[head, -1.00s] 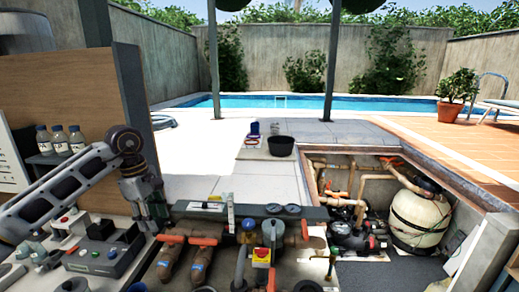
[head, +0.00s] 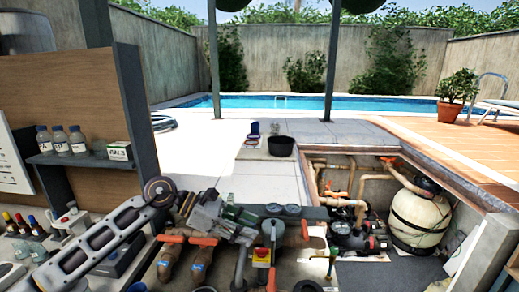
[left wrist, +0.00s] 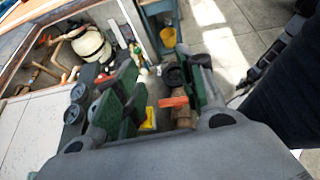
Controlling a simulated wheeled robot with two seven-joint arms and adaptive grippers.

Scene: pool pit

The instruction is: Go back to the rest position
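My left arm comes in from the left of the head view, over the side bench. My left gripper (head: 245,222) is held out to the right, over the pipe and valve bench beside the gauges. In the left wrist view, the two green and grey fingers of the left gripper (left wrist: 163,82) stand apart. Nothing is held between them; an orange valve handle (left wrist: 173,102) shows below, through the gap. My right gripper is in neither view.
Pipes with orange handles (head: 201,241) and a yellow-and-red switch box (head: 262,257) stand close below the left gripper. A shelf with bottles (head: 60,140) and a small box (head: 119,151) is at left. The open pit with the filter tank (head: 418,220) lies at right.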

